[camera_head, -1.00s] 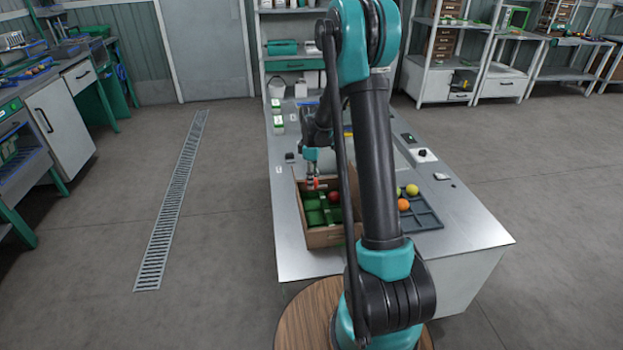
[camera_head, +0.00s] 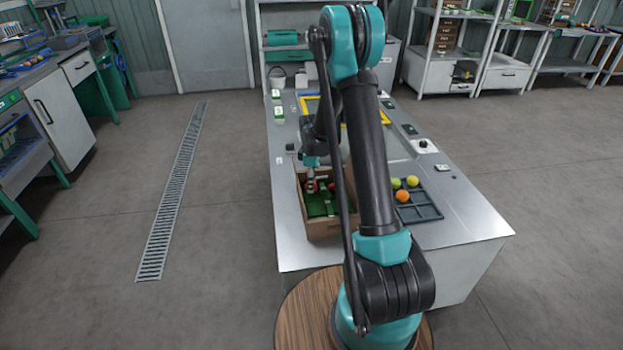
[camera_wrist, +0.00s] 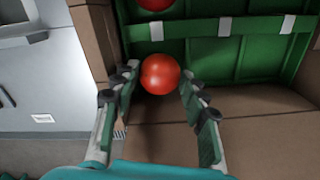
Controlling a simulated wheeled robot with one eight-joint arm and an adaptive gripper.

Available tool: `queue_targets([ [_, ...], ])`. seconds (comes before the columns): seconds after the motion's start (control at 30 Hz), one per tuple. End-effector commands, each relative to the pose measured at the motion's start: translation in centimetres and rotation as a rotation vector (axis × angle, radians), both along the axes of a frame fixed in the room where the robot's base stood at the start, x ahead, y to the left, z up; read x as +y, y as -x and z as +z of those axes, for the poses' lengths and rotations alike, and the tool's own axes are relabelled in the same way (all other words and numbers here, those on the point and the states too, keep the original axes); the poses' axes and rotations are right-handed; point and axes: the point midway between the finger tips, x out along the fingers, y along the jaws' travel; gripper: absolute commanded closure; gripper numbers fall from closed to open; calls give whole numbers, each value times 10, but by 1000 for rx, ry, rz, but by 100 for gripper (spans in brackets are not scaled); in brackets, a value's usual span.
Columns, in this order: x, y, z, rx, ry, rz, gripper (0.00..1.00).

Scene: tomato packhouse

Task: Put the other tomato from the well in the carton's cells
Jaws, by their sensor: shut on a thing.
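My gripper (camera_wrist: 160,78) is shut on a red tomato (camera_wrist: 160,73), with one finger on each side of it. The head view shows the held tomato (camera_head: 310,187) low at the left part of the brown carton (camera_head: 330,231). The carton has green cells (camera_wrist: 254,46) inside, with white clips on the dividers. A second red tomato (camera_wrist: 154,4) sits in a cell beyond the held one, cut off by the frame's top edge in the wrist view. I cannot tell whether the held tomato touches the cell floor. My arm hides the carton's right part.
A dark grey tray (camera_head: 429,212) right of the carton holds an orange tomato (camera_head: 402,196), a yellow tomato (camera_head: 412,181) and a yellow-green one (camera_head: 396,183). A switch box (camera_head: 425,146) stands at the table's right. The table's front left is clear.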

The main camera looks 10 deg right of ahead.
Motion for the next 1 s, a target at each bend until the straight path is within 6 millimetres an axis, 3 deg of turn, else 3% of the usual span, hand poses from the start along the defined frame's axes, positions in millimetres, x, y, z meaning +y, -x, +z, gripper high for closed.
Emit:
queue_targets([
  [0.97, -1, 1, -5, 0, 0, 0, 70],
  [1.0, -1, 1, -5, 0, 0, 0, 54],
])
